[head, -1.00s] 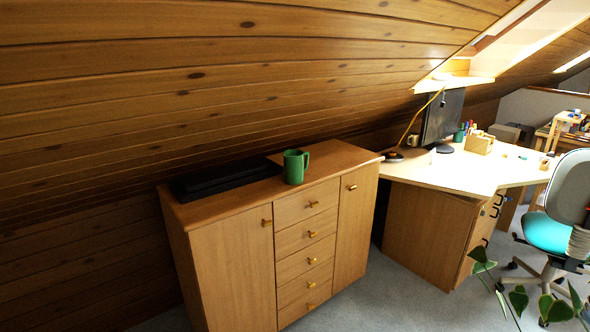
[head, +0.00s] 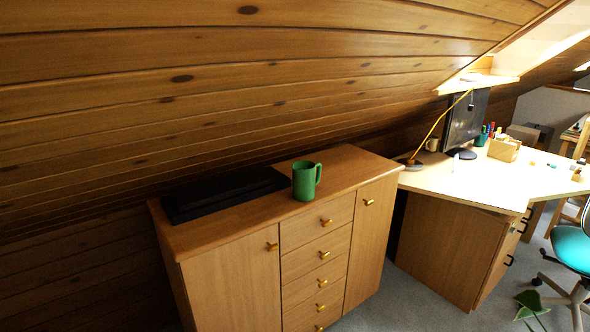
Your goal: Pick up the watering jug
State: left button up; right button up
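A green jug (head: 305,181) with a handle on its right side stands upright on top of a wooden cabinet (head: 350,164). It is near the front edge, above the column of drawers. It looks like a plain mug-shaped vessel, and no spout can be made out. Neither of my grippers shows in the head view.
A flat black case (head: 222,192) lies on the cabinet top, left of the jug. The sloping plank ceiling (head: 200,80) comes down low behind the cabinet. A desk (head: 470,178) with a monitor (head: 466,120) stands to the right, with an office chair (head: 572,250) beside it. Grey floor lies in front.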

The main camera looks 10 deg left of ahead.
aim_at(304, 183)
jog(key=i+l+u, duration=0.25)
jog(key=i+l, duration=0.25)
jog(key=i, duration=0.35)
jog(key=i+l+u, duration=0.2)
jog(key=i+l, duration=0.45)
jog(key=i, duration=0.15)
